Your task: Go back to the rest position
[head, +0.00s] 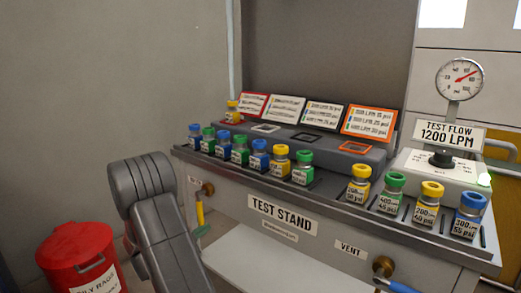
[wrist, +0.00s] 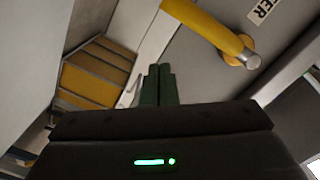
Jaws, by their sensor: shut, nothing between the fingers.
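My gripper (wrist: 158,85) shows in the wrist view with its two dark green fingers together and nothing between them. Beyond the fingers, a yellow handle (wrist: 205,22) with a brass-coloured joint sits on a grey panel. The fingers appear apart from it. In the head view my arm's grey links stand at lower left in front of the test stand (head: 275,205); the gripper itself is not visible there.
Several coloured-cap canisters, such as a yellow one (head: 359,186), line the stand. A gauge (head: 460,77) stands above the "1200 LPM" sign (head: 447,133). A blue vent handle (head: 400,286) juts out at the front. A red rag bin (head: 82,258) stands at lower left.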

